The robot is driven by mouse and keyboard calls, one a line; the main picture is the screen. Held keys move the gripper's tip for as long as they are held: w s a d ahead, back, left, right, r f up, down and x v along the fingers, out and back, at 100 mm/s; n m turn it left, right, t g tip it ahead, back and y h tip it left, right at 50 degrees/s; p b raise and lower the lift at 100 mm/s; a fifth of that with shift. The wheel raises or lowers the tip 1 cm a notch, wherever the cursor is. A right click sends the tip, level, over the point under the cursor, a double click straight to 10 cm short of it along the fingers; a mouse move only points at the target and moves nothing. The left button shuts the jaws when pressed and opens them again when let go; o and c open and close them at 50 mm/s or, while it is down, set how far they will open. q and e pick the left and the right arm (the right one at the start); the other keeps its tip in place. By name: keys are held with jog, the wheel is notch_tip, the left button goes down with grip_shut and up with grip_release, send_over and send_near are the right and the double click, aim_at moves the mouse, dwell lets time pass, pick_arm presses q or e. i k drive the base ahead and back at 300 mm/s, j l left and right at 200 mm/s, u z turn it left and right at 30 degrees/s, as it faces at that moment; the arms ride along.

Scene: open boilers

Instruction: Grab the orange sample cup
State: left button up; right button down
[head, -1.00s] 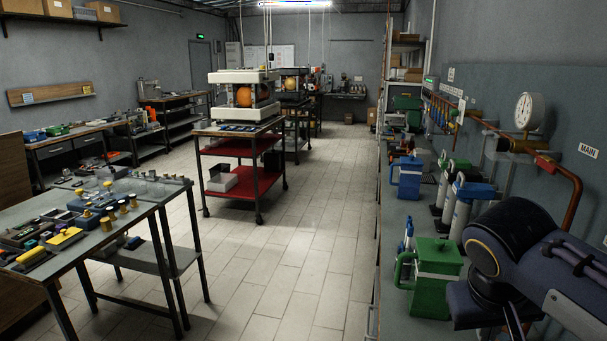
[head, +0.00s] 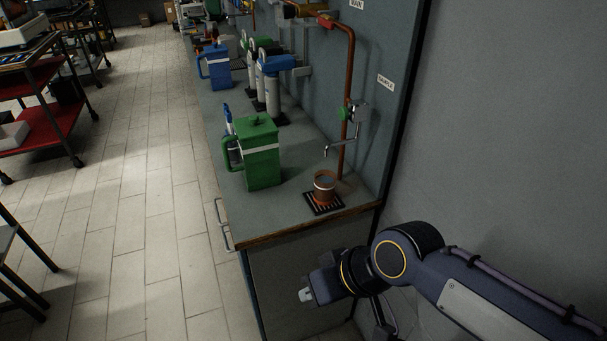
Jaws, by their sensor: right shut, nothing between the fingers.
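The orange sample cup (head: 325,186) stands upright on a small black drip grate (head: 323,203) near the front right corner of the grey bench, below the sample tap's spout. My right gripper (head: 305,295) is in front of the bench, below its top edge and apart from the cup. It is shut and empty, pointing left. My left gripper is not in the head view.
A green jug (head: 262,158) stands left of the cup, with a blue-and-white bottle (head: 228,120) behind it. A copper pipe (head: 348,100) with a green-knobbed tap (head: 345,115) rises behind the cup. A blue jug (head: 217,68) stands farther back. Tiled floor lies left of the bench.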

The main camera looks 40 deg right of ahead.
aim_at(325, 181)
jog(key=z, duration=1.4)
jog(key=i+j+u, duration=0.3)
jog(key=i+j, duration=0.05)
jog(key=j, duration=0.05)
